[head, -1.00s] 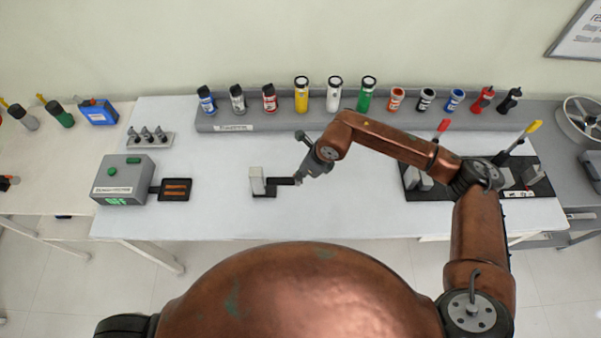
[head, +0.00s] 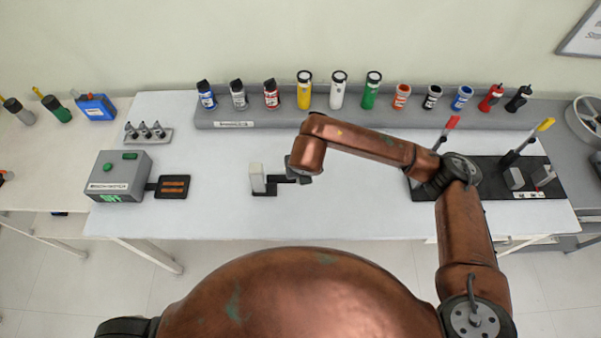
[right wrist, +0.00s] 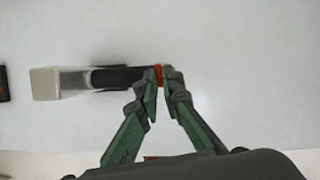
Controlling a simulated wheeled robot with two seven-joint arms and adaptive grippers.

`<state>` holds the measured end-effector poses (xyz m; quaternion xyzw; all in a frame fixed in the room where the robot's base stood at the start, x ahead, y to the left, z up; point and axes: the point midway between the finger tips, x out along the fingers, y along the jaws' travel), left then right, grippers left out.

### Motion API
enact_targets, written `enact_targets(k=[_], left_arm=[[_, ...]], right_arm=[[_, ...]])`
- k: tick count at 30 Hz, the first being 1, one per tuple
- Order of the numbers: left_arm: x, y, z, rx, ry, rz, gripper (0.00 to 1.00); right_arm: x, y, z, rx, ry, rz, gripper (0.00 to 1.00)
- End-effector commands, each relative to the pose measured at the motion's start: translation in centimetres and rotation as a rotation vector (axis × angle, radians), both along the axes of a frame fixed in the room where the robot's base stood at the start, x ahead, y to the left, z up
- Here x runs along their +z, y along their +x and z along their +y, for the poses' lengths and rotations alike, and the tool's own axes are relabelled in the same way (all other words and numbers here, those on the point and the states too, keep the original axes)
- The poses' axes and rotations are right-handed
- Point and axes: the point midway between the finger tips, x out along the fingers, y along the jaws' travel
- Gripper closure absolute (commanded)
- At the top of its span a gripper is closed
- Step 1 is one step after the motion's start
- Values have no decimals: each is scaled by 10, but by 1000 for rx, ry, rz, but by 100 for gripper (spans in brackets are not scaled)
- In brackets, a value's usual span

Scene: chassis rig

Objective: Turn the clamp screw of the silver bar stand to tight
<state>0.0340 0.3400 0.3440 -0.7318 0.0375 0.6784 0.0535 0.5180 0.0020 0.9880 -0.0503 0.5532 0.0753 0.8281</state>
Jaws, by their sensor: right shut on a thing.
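The bar stand shows in the head view as a pale upright block (head: 257,177) on a dark foot, with a dark arm reaching right. In the right wrist view its pale block (right wrist: 45,84) is at the left, with a short silver bar (right wrist: 75,80) and a dark shaft (right wrist: 125,77) running right. An orange-red end piece (right wrist: 158,73), apparently the clamp screw, sits at the shaft's end. My right gripper (right wrist: 162,80) is shut on it with its fingertips. In the head view my wrist hides the fingertips. My left gripper is not in view.
A grey box with green buttons (head: 118,176) stands left of the stand. A small rack (head: 148,133) is behind it. Several bottles line the grey back shelf (head: 330,117). A black fixture plate (head: 490,178) lies at the right. The white table (head: 220,215) is clear in front.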

Motion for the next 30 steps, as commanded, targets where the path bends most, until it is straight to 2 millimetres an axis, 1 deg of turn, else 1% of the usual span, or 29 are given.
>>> enact_targets(k=[6, 12, 28, 29, 30], left_arm=[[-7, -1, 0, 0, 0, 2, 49], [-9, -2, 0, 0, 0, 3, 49], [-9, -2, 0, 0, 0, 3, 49], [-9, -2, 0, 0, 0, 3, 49], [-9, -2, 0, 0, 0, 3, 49]], right_arm=[[0, 0, 2, -116, 1, -2, 100], [0, 0, 2, -176, 1, 0, 100], [0, 1, 1, -197, -1, 0, 100], [0, 0, 1, -197, -1, 0, 92], [0, 0, 1, -197, -1, 0, 89]])
